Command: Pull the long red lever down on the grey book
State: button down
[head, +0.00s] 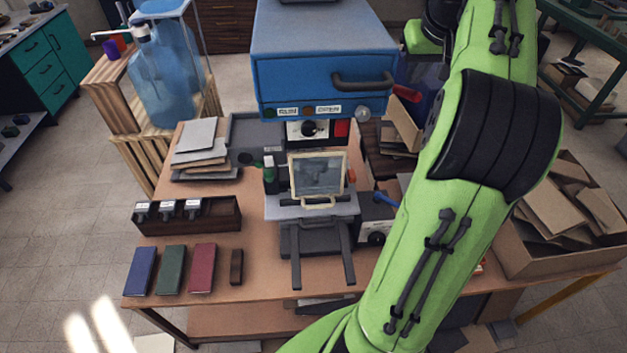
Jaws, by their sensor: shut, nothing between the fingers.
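A blue press-like machine (322,60) with a dark handle stands at the back middle of the table. A red bar (406,92) juts out at its right side, beside my green arm; it may be the long red lever, and I cannot see its full length. Below the machine, a framed plate (317,173) stands tilted over a light grey slab (283,212). I cannot tell whether a grey book lies there. My green arm crosses the right side of the head view and hides part of the table. My gripper is not in view.
Blue (141,271), green (171,270) and red (202,268) books lie at the table's front left. A dark rack (187,222) with several stamp-like pieces and a stack of grey boards (197,148) are behind. A carton (530,235) stands at right.

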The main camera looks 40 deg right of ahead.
aim_at(412, 97)
jog(key=shift+f, duration=0.2)
dwell(0.4)
jog(key=shift+f+b, duration=0.7)
jog(key=shift+f, duration=0.05)
jog(key=shift+s+a+f+b, duration=0.15)
jog(key=shift+s+f+b, duration=0.1)
jog(key=shift+f+b, duration=0.55)
jog(key=shift+s+a+f+b, duration=0.15)
jog(key=shift+s+f+b, duration=0.1)
jog(key=shift+f+b, duration=0.45)
jog(key=shift+f, duration=0.15)
jog(key=shift+s+a+f+b, duration=0.1)
jog(key=shift+s+f+b, duration=0.05)
jog(key=shift+f+b, duration=0.6)
jog(key=shift+s+f+b, duration=0.1)
jog(key=shift+f+b, duration=0.3)
jog(key=shift+f, duration=0.55)
